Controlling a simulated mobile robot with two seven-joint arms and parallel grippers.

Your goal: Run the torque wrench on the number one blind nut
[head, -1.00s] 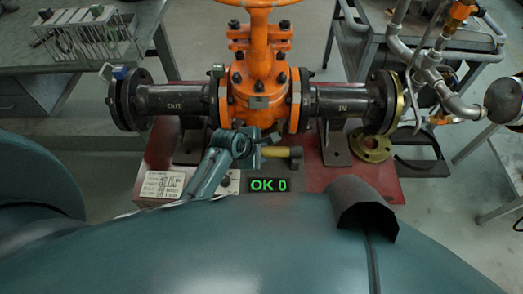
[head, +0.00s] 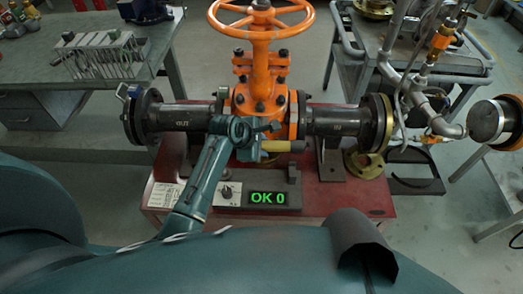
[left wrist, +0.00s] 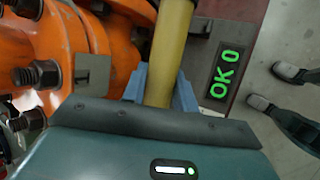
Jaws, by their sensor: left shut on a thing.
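My left gripper (head: 250,135) is shut on the yellow torque wrench (head: 283,146) in front of the orange gate valve (head: 262,88). In the left wrist view the yellow wrench body (left wrist: 170,40) sits between the two blue fingers of the left gripper (left wrist: 160,88). The wrench head is hidden. The dark bolted end flange (head: 143,117) is at the left pipe end, apart from the gripper. My right gripper is not in view.
A display (head: 268,198) reads "OK 0" on the red base (head: 320,195). Bolts (left wrist: 40,75) of the valve body lie close left of the wrench in the wrist view. Piping (head: 435,100) stands to the right. A rack (head: 100,55) stands on the left bench.

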